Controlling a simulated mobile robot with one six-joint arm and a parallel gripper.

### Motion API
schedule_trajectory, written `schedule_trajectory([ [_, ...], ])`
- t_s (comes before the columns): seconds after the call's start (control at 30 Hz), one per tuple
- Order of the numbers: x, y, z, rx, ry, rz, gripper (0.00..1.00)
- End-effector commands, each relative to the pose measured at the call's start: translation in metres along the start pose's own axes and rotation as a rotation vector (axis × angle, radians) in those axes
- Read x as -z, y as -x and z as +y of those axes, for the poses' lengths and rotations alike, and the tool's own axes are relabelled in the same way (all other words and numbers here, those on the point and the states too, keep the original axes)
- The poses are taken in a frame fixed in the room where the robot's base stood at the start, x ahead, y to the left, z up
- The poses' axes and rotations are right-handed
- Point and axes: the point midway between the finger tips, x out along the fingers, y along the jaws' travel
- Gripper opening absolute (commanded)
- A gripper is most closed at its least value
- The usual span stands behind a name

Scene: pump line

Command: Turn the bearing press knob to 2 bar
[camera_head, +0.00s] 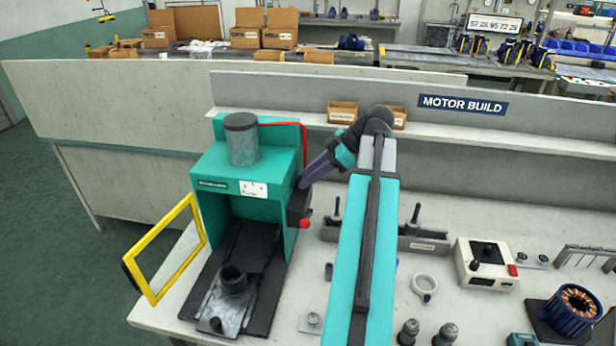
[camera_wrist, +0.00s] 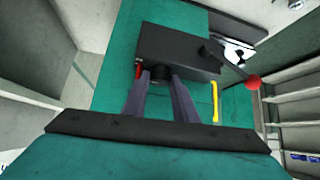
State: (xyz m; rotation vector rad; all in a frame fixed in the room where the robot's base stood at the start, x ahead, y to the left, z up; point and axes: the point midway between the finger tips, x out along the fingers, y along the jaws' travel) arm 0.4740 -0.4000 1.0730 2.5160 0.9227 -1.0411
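The bearing press (camera_head: 205,170) is a green frame with a grey cylinder on top, standing left of centre on the bench. A dark box (camera_head: 299,200) sits on its right side, with a red-balled lever (camera_head: 304,223) beside it. In the wrist view the box (camera_wrist: 180,52) fills the upper middle. A short black round knob (camera_wrist: 160,76) on it sits between my fingertips. My gripper (camera_wrist: 161,82) reaches the knob with a finger on each side and seems closed on it. The knob's pointer and any scale are hidden. In the head view my gripper (camera_head: 317,172) meets the press's right side.
A yellow guard frame (camera_head: 165,250) stands open at the press's left. To the right are a white control box (camera_head: 484,265), a white ring (camera_head: 424,284) and a blue motor stator (camera_head: 572,308). The low back wall (camera_head: 340,100) and small cardboard bins (camera_head: 342,111) lie behind my arm.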

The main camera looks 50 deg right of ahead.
Motion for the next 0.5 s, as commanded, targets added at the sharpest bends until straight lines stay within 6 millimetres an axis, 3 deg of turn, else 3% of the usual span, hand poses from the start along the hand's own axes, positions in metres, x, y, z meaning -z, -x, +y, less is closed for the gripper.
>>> schedule_trajectory([
  [0.03, 0.0, 0.0001, -0.001, 0.003, 0.0, 0.0, 0.14],
  [0.1, 0.0, 0.0002, -0.0011, 0.004, 0.0, 0.0, 0.04],
  [0.5, -0.001, -0.0014, -0.0061, -0.058, -0.063, -0.002, 0.04],
])
